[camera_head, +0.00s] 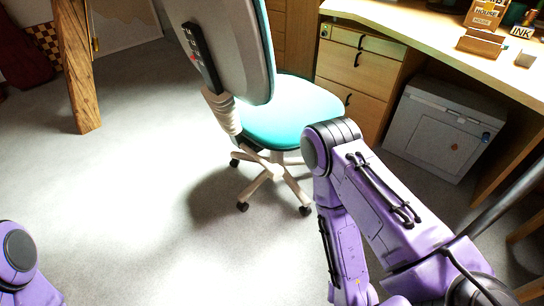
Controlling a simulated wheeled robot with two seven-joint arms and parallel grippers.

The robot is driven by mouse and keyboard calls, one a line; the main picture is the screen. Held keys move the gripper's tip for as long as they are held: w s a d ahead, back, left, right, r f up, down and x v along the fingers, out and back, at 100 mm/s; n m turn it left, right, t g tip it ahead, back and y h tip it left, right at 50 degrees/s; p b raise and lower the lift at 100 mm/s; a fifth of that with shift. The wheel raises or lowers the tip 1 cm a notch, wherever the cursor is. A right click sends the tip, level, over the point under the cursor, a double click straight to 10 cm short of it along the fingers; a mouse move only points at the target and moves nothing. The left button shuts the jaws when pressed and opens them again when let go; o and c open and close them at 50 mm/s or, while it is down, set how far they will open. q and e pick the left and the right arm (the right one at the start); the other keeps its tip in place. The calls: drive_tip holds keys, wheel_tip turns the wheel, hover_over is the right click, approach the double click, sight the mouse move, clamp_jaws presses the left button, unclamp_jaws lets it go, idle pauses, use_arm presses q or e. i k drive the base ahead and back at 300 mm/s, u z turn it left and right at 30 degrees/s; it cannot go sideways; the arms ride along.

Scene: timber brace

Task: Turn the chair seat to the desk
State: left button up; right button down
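The chair (290,112) has a teal seat and a grey back (236,45) on a pale base with casters. It stands in the upper middle. Its back is toward me on the left, and part of the seat is hidden behind the back. The wooden desk (420,22) runs along the upper right, with drawers under it. My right arm comes in from the lower right, and its purple elbow overlaps the view just in front of the seat's right edge. My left arm shows only at the lower left corner. Neither gripper is in view.
A wooden timber post (75,65) stands at the upper left. A grey cabinet (440,130) sits under the desk at right. Small boxes (480,42) stand on the desktop. The grey floor (120,200) at left and centre is clear.

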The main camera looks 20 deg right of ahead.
sight(278, 125)
drive_tip(key=u, duration=1.55)
drive_tip(key=i, duration=1)
drive_tip(key=z, duration=2.6)
drive_tip(key=i, duration=0.5)
drive_tip(key=z, duration=0.05)
